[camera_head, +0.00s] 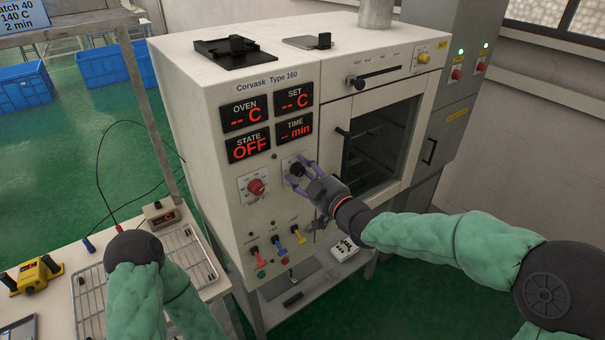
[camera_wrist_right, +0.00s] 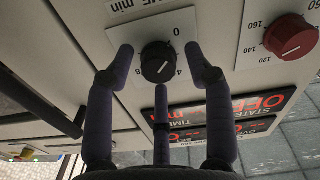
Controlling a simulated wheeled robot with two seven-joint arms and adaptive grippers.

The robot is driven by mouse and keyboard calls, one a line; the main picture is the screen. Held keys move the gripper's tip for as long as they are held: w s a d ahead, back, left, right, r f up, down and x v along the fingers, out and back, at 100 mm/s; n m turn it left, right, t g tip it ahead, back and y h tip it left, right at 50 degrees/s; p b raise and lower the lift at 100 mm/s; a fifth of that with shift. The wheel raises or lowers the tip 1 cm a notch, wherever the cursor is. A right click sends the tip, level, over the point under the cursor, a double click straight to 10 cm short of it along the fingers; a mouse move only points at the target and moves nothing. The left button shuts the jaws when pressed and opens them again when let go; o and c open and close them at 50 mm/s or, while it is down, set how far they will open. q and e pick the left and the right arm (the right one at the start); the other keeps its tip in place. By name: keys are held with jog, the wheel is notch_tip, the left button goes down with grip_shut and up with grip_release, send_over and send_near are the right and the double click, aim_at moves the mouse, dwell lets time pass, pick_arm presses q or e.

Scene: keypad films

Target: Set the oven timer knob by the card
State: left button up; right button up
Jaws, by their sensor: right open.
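The black timer knob (camera_head: 297,170) is on the oven's front panel, below the TIME display (camera_head: 294,128). The display reads "-- min" and STATE (camera_head: 248,148) reads OFF. In the right wrist view the knob (camera_wrist_right: 158,62) sits on a white dial plate marked 0 and 4, with "min" beside it. My right gripper (camera_wrist_right: 161,66) is open, its fingers spread around the knob with gaps beside it. The blue card (camera_head: 25,17) at the top left is cut off by the edge; it shows "140 C" and "2 min". My left arm (camera_head: 135,295) is in view; its gripper is not.
A red knob (camera_head: 257,187) is left of the timer knob. A bench with a wire rack (camera_head: 190,255) stands left.

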grip_shut()
